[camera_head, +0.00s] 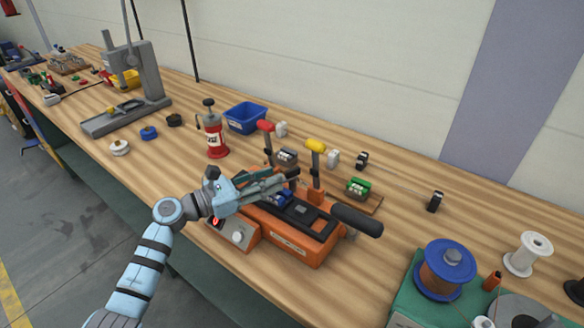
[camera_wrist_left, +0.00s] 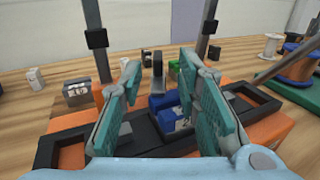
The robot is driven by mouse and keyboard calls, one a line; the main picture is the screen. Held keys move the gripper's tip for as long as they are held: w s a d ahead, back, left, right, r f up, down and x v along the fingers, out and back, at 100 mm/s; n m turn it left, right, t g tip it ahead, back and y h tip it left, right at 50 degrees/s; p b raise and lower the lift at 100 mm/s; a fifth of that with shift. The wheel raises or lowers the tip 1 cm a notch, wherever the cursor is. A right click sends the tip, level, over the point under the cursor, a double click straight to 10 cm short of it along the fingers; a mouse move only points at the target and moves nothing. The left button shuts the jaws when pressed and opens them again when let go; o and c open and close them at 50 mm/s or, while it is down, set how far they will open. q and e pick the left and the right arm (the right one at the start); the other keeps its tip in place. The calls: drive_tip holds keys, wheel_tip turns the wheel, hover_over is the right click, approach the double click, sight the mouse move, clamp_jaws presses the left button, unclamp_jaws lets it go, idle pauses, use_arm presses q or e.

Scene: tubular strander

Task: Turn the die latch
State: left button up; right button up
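The orange bench machine (camera_head: 290,243) stands at the middle of the bench, with a dark top frame and a small blue block (camera_head: 284,197) in it. The blue block also shows in the left wrist view (camera_wrist_left: 172,120), below and between the fingers. A small dark upright piece (camera_wrist_left: 158,68) stands beyond the block, between the fingertips in that view; I cannot tell for sure whether it is the die latch. My left gripper (camera_head: 284,180) is over the machine. In the left wrist view its teal fingers (camera_wrist_left: 160,78) are apart with nothing between their pads. My right gripper is not in view.
A long black handle (camera_head: 357,220) sticks out at the machine's right. Red-topped (camera_head: 266,127) and yellow-topped (camera_head: 316,146) posts stand behind it.

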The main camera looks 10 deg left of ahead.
sight(293, 169)
use_arm(q)
drive_tip(key=x, duration=0.5)
drive_tip(key=shift+w+d+f, duration=0.1)
drive_tip(key=shift+w+f, duration=0.1)
drive_tip(key=shift+w, duration=0.25)
drive_tip(key=shift+x, duration=0.75)
